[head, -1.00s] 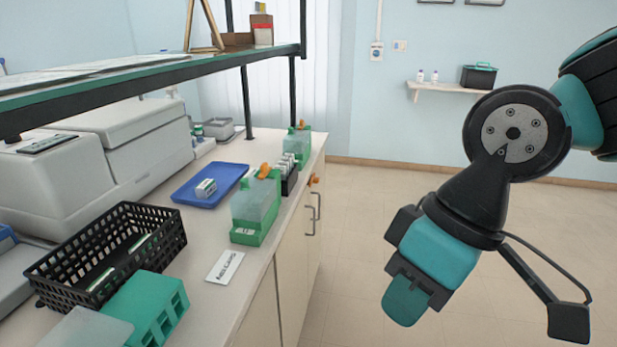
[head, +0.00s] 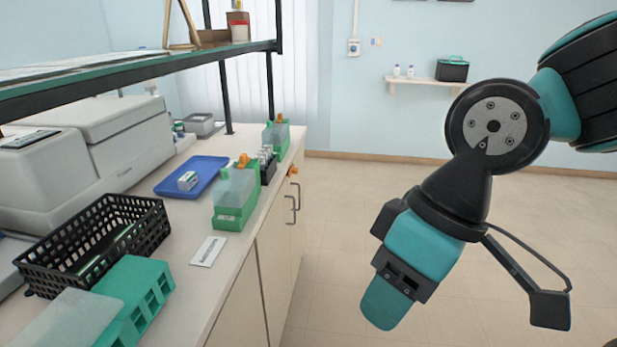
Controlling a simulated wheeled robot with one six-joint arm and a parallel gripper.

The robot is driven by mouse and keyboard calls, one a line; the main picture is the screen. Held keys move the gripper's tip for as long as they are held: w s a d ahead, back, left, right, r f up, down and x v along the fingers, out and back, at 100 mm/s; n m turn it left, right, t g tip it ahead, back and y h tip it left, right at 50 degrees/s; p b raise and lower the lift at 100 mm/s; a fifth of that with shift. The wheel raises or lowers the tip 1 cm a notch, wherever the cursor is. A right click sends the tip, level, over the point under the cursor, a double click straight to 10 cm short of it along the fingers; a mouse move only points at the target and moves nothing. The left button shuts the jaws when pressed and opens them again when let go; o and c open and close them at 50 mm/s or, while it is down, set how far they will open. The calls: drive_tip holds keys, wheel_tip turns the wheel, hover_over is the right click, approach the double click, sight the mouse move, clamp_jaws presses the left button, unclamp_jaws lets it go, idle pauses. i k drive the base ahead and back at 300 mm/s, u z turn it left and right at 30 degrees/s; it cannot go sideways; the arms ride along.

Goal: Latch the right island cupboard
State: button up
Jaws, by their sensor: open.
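The island's cupboard doors (head: 274,237) are cream-coloured and sit under the counter, facing the aisle; they look closed. Two grey bar handles (head: 291,207) stand on the far doors. A small orange piece (head: 292,171), perhaps the latch, sits near the counter edge above the handles; its position is too small to tell. My gripper (head: 385,302) hangs over the floor to the right of the cupboard, well apart from it, pointing down. It holds nothing that I can see.
The island counter (head: 180,281) carries a black basket (head: 95,240), a green rack (head: 140,290), a blue tray (head: 191,176) and green-based containers (head: 234,198). A shelf (head: 150,68) overhangs it. The floor (head: 345,215) in the aisle is clear.

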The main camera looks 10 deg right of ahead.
sight(294, 171)
drive_tip(key=u, duration=0.5)
drive_tip(key=k, duration=0.15)
drive_tip(key=z, duration=1.75)
drive_tip(key=i, duration=1.7)
drive_tip(key=u, duration=0.65)
drive_tip(key=i, duration=0.7)
drive_tip(key=u, duration=0.55)
